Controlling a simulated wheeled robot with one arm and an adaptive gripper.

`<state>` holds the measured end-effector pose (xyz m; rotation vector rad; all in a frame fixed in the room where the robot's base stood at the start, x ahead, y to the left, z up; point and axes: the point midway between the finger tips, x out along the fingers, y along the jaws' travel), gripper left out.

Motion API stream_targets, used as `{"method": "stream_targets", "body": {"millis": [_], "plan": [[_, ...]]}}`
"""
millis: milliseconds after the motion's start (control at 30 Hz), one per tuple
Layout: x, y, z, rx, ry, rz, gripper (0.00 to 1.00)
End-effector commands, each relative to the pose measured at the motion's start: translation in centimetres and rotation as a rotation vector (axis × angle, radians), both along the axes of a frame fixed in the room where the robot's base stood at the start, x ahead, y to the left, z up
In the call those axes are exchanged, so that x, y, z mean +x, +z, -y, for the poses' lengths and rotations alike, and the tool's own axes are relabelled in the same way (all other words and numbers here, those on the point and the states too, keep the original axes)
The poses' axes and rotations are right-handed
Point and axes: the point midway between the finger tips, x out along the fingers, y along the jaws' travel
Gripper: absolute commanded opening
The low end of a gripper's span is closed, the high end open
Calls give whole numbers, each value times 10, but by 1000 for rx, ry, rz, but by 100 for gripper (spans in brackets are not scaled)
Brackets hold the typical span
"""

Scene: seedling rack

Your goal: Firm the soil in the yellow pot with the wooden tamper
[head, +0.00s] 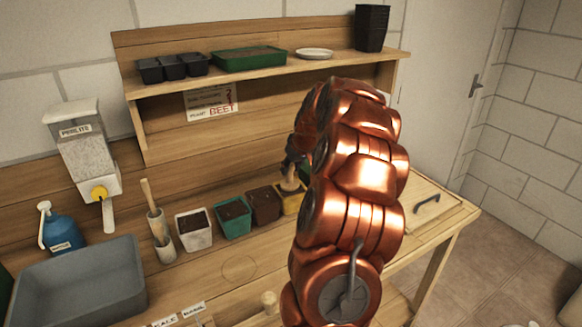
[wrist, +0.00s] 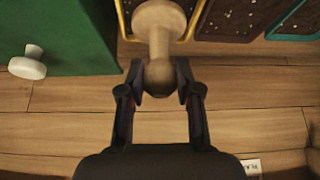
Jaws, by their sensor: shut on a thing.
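The yellow pot (head: 291,209) stands at the right end of a row of pots on the bench, partly hidden behind my arm. Its yellow rim (wrist: 189,33) and a little dark soil show at the top of the wrist view. My gripper (wrist: 158,84) is shut on the wooden tamper (wrist: 159,44), with its knobbed handle end between the fingers. In the head view the pale tamper (head: 290,184) stands roughly upright over the yellow pot, below the dark gripper (head: 292,164). The tamper's wide foot is within the pot's outline; I cannot tell whether it presses the soil.
Brown (head: 264,205), teal (head: 233,217) and white (head: 194,230) pots stand left of the yellow pot. A green object with a pale knob (wrist: 28,64) is close on its other side. A perlite dispenser (head: 82,150) and grey tub (head: 80,283) are at left.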

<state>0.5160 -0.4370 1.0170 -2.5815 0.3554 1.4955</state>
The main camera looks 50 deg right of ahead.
Motion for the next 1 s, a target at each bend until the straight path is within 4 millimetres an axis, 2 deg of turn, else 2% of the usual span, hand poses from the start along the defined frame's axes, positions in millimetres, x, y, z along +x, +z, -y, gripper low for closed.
{"method": "stream_targets", "body": {"millis": [1000], "plan": [[0, -9, 0, 0, 0, 0, 6]]}}
